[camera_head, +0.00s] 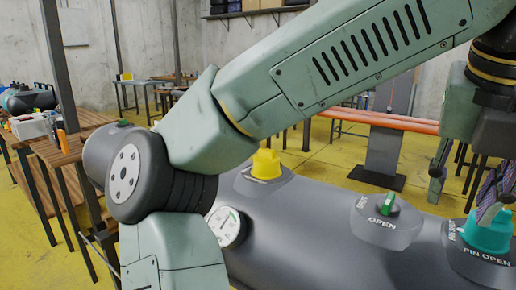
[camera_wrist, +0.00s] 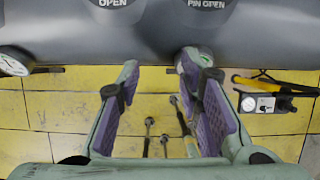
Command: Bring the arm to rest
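My arm crosses the head view from lower left to upper right, bent at the elbow. My gripper (camera_head: 490,190) is at the right edge there, partly cut off, close to the teal valve marked PIN OPEN (camera_head: 488,236). In the wrist view my gripper (camera_wrist: 160,65) is open, with its two purple-padded fingers wide apart and nothing between them. The fingertips lie near the lower edge of the grey inflatable boat (camera_wrist: 155,35). Whether they touch it cannot be told.
The boat's grey tube (camera_head: 300,225) carries a yellow cap (camera_head: 266,164), a pressure gauge (camera_head: 226,226) and a green-knobbed valve (camera_head: 389,206). Wooden tables (camera_head: 75,150) stand at left. A yellow-handled tool with a gauge (camera_wrist: 265,103) lies below right in the wrist view.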

